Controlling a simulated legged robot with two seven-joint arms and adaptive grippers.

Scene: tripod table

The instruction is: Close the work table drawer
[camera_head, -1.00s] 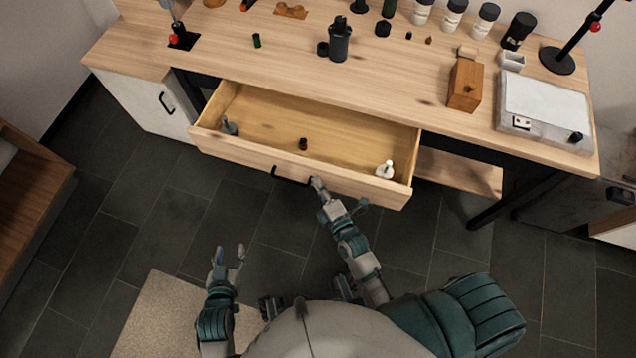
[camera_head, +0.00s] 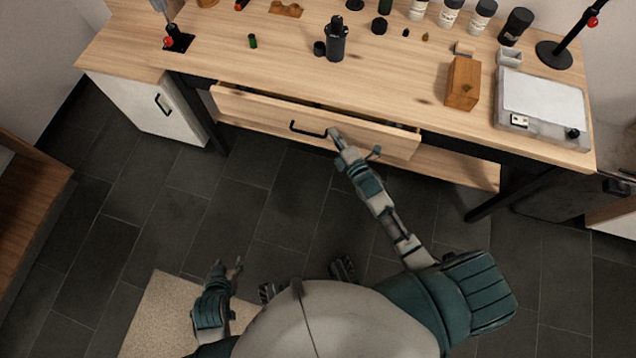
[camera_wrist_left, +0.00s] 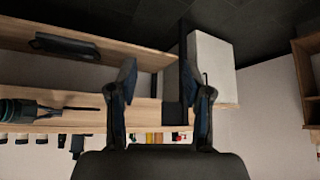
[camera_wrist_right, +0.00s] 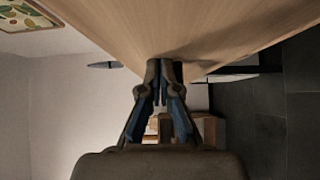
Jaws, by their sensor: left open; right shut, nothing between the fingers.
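The work table drawer (camera_head: 270,110) is almost fully in, with only a narrow gap showing along its top edge below the tabletop. Its black handle (camera_head: 308,130) is on the middle of the front. My right gripper (camera_head: 334,133) is shut and empty, with its fingertips at the drawer front just right of the handle. In the right wrist view the shut fingers (camera_wrist_right: 163,68) are up against a pale wooden surface; whether they touch it I cannot tell. My left gripper (camera_head: 228,268) is open and empty, low above the floor, well away from the table. It also shows in the left wrist view (camera_wrist_left: 163,75).
The work table top (camera_head: 390,85) holds a dark bottle (camera_head: 336,40), a wooden block (camera_head: 462,84), a white scale-like device (camera_head: 540,105) and several jars along the back. A white cabinet (camera_head: 140,105) stands at the left. The dark floor in front is clear.

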